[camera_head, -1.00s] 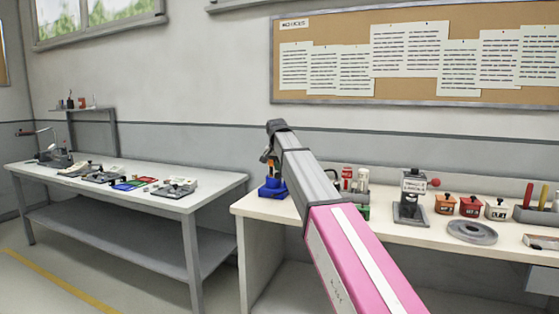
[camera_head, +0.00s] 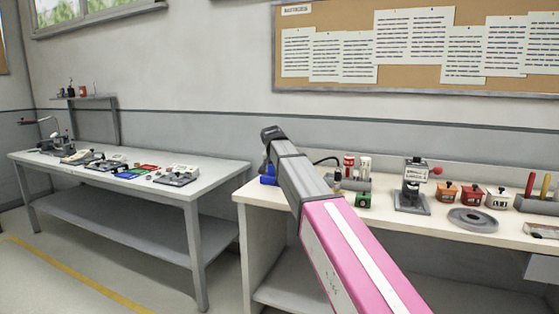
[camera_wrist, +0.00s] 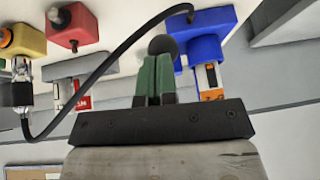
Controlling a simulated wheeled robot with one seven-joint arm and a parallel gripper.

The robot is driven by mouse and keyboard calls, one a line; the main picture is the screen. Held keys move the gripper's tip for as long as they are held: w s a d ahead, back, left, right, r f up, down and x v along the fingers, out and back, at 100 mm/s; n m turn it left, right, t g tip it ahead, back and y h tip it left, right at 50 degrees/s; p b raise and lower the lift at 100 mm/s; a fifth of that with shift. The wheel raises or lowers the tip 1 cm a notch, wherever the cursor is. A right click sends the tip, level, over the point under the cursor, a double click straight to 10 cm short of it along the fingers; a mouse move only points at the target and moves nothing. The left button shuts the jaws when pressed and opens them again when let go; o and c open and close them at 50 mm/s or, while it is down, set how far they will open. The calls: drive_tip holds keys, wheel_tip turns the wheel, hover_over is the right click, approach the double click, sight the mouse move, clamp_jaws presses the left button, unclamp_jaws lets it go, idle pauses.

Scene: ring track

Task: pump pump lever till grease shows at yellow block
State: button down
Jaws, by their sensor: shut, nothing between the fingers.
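In the wrist view my gripper (camera_wrist: 154,85) is shut, its green fingers together and empty. A dark round knob (camera_wrist: 163,45), perhaps the pump lever's end, shows just beyond the fingertips; I cannot tell if they touch. The blue pump (camera_wrist: 205,38), with an orange and silver part (camera_wrist: 208,80), is right of the fingers. A black hose (camera_wrist: 105,50) runs from it to a metal fitting by the yellow block (camera_wrist: 28,32), at the upper left. I cannot make out grease there. In the head view the blue pump (camera_head: 268,180) is mostly hidden behind my arm, as is my gripper.
A red block (camera_wrist: 72,27) sits between the yellow block and the pump. A grey table (camera_head: 215,178) is at left.

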drive_tip(key=shift+t, duration=0.7)
drive_tip(key=shift+s+a+f, duration=0.1)
drive_tip(key=shift+s+f, duration=0.1)
drive_tip(key=shift+f, duration=1.15)
drive_tip(key=shift+s+f, duration=0.2)
drive_tip(key=shift+f, duration=1.25)
